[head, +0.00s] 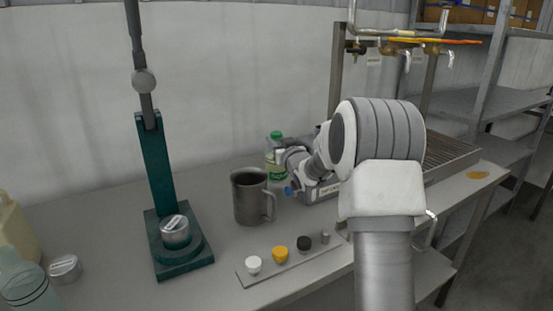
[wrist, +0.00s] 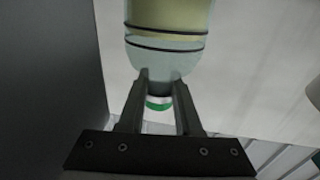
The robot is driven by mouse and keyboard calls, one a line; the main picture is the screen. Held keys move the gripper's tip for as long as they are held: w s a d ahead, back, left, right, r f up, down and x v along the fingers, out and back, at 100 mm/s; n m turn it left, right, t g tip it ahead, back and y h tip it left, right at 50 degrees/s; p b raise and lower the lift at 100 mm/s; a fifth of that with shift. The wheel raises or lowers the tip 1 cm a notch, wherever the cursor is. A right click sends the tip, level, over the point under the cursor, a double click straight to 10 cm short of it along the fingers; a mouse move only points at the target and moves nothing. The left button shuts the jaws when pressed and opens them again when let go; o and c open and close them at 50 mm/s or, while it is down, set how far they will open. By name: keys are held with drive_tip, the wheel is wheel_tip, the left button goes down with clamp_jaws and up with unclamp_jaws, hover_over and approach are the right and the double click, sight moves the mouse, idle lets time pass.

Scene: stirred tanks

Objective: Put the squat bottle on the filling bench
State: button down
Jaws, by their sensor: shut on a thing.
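My gripper (wrist: 158,105) is shut on the neck of a clear bottle (wrist: 172,62) in the wrist view. My fingers are hidden there. A long grey bench (head: 110,222) runs along the wall; no label names it as the filling bench.
A metal mug (head: 248,200) stands left of my wrist. A tray (head: 262,270) of small caps lies at the front edge. A slatted grate (head: 450,155) and taps are at right.

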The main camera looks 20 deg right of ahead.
drive_tip(key=shift+f+b, duration=0.45)
drive_tip(key=shift+f, duration=1.85)
drive_tip(key=shift+f+b, duration=0.15)
drive_tip(key=shift+b, duration=0.15)
drive_tip(key=c, duration=0.6)
unclamp_jaws()
